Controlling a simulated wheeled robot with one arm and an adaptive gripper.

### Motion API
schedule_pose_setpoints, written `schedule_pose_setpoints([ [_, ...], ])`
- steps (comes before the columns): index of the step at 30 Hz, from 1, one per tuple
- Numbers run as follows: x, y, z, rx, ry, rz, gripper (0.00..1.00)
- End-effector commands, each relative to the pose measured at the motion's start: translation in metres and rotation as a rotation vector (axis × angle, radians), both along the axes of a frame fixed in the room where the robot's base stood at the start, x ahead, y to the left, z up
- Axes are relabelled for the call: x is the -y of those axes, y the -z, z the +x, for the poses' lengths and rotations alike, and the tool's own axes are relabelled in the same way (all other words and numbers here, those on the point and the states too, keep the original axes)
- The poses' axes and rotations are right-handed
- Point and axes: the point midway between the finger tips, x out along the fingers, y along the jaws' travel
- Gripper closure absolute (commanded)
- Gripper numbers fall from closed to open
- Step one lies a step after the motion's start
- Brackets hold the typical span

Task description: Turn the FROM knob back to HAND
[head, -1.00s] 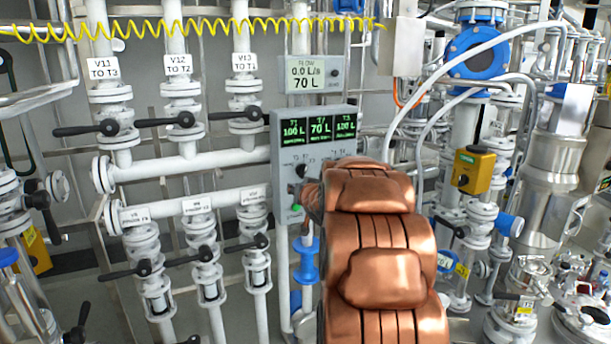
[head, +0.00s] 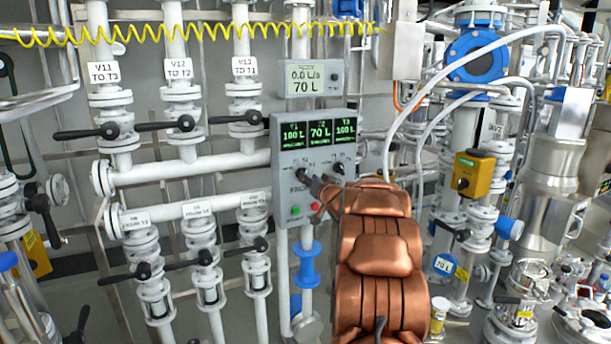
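The grey control box (head: 289,157) stands on a post at the middle of the head view, with three green-on-black displays reading 100 L, 70 L and 100 L. Two dark knobs show below the displays. The left knob (head: 301,174) sits above lettering that seems to read FROM; the right knob (head: 338,167) shows clear of my arm. Which way the left knob points is too small to tell. My gripper (head: 313,184) is at the box's front, by the left knob; its fingers are small and partly hidden by my copper-coloured arm. Whether it touches the knob cannot be told.
A green button (head: 295,210) and a red button (head: 315,206) sit low on the box. A flow display (head: 306,79) reading 0.0 and 70 L is above. Valves with black levers (head: 165,126) fill the left. A yellow box (head: 473,172) is at right.

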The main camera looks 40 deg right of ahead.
Motion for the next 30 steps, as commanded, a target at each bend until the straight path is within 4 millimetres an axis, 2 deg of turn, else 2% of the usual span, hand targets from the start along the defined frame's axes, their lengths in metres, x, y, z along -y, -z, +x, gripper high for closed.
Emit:
schedule_pose_setpoints([
  [3,0.005,-0.001,0.015,0.0,-0.002,-0.002,0.62],
  [9,0.009,-0.001,0.03,0.001,-0.002,-0.003,0.62],
  [19,0.011,-0.001,0.033,0.002,-0.001,-0.002,0.62],
  [30,0.011,0.0,0.033,0.001,-0.002,-0.001,1.0],
])
